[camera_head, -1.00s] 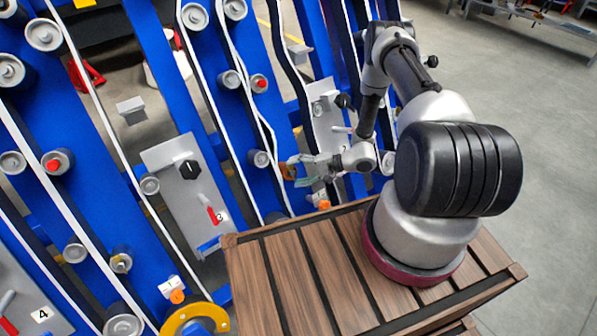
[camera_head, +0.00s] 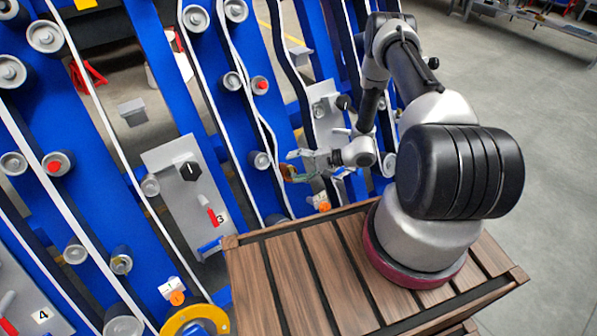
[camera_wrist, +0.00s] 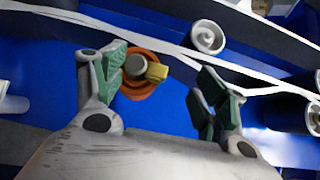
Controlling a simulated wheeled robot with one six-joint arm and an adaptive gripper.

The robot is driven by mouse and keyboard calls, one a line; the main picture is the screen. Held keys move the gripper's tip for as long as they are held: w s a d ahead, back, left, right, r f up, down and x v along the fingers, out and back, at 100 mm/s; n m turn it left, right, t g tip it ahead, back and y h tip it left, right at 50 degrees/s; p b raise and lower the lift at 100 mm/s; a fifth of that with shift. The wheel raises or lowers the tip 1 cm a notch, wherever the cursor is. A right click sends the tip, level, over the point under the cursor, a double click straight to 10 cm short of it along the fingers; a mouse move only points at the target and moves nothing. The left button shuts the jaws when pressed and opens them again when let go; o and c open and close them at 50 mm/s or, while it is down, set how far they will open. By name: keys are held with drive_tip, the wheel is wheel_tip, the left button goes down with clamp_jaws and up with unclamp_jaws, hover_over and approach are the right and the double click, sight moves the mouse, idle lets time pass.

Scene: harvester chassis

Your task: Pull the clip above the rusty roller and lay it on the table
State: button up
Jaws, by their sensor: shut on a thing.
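My gripper (camera_wrist: 158,92) has its two green-padded fingers on either side of a small yellow piece (camera_wrist: 156,72), which seems to be the clip. The piece sits at a grey knob in front of the rusty orange roller (camera_wrist: 138,85) on the blue frame. The jaws are shut on the clip, but the wrist view does not clearly show the contact. In the head view my gripper (camera_head: 296,166) is at the rusty roller, beyond the table's far edge. The clip is too small to make out there. The wooden slatted table (camera_head: 285,270) has a bare top beside my arm's base.
Blue uprights carry white and black belts and several grey rollers (camera_head: 260,160). A grey panel (camera_head: 185,195) with a black knob and red handle stands left of my gripper. In the wrist view a grey roller (camera_wrist: 208,37) is up right. The table's left half is clear.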

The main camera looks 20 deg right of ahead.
drive_tip(key=shift+w+a+r, duration=0.25)
drive_tip(key=shift+w+r, duration=0.2)
drive_tip(key=shift+r, duration=0.1)
drive_tip(key=shift+c, duration=0.2)
drive_tip(key=o, duration=0.6)
drive_tip(key=shift+w+a+r, duration=0.15)
drive_tip(key=shift+w+r, duration=0.25)
drive_tip(key=shift+r, duration=0.15)
drive_tip(key=shift+w+a+r, duration=0.15)
drive_tip(key=shift+w+r, duration=0.25)
drive_tip(key=shift+r, duration=0.5)
drive_tip(key=shift+c, duration=0.9)
drive_tip(key=shift+r, duration=0.1)
clamp_jaws()
drive_tip(key=shift+s, duration=0.1)
drive_tip(key=shift+c, duration=2.2)
unclamp_jaws()
